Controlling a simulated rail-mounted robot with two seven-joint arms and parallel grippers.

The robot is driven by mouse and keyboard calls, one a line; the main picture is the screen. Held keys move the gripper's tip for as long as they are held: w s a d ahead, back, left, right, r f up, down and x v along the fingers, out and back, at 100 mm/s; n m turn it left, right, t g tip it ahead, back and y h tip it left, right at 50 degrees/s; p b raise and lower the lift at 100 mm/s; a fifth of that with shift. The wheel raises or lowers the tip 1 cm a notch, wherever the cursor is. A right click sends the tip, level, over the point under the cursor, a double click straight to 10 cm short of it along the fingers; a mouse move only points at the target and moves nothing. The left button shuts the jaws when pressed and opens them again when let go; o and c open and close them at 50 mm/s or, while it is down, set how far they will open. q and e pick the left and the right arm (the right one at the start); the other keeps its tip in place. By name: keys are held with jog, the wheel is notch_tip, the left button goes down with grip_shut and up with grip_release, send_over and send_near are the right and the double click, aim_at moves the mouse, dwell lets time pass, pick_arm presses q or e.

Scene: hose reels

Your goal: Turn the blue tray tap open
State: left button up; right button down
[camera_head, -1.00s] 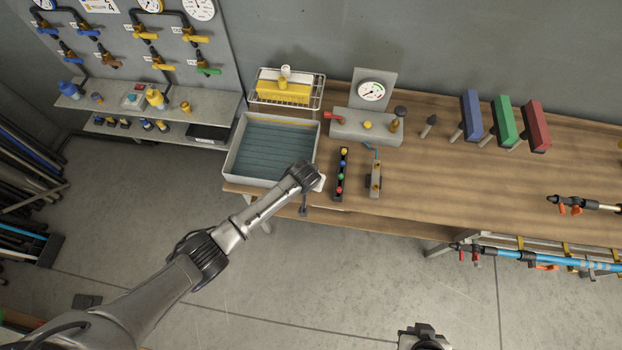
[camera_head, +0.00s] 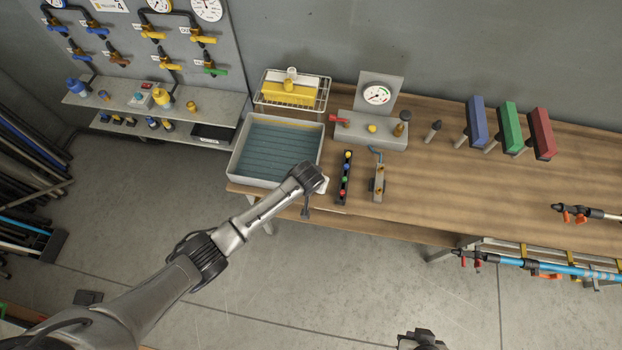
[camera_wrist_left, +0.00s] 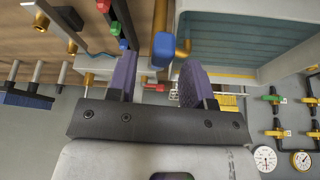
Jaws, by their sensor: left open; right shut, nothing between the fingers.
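The blue tap handle (camera_wrist_left: 163,50) shows in the left wrist view, beside a brass pipe (camera_wrist_left: 183,35) at the corner of the grey-walled tray. My left gripper (camera_wrist_left: 158,70) is open, with one purple finger on each side of the handle near the tips. I cannot tell whether either finger touches it. In the head view my left arm reaches to the near right corner of the water-filled tray (camera_head: 234,165), and its wrist hides the tap and the fingers. My right gripper (camera_head: 422,341) is at the bottom edge, partly cut off, away from the bench.
Right of the tray stand a strip of coloured knobs (camera_head: 345,178) and a small metal bracket (camera_head: 379,183). Behind them is a gauge block (camera_head: 371,131) with a red lever. A wire rack (camera_head: 292,92) sits behind the tray.

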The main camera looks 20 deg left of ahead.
pick_arm(q)
jog(key=v, duration=1.2)
jog(key=shift+r, duration=0.2)
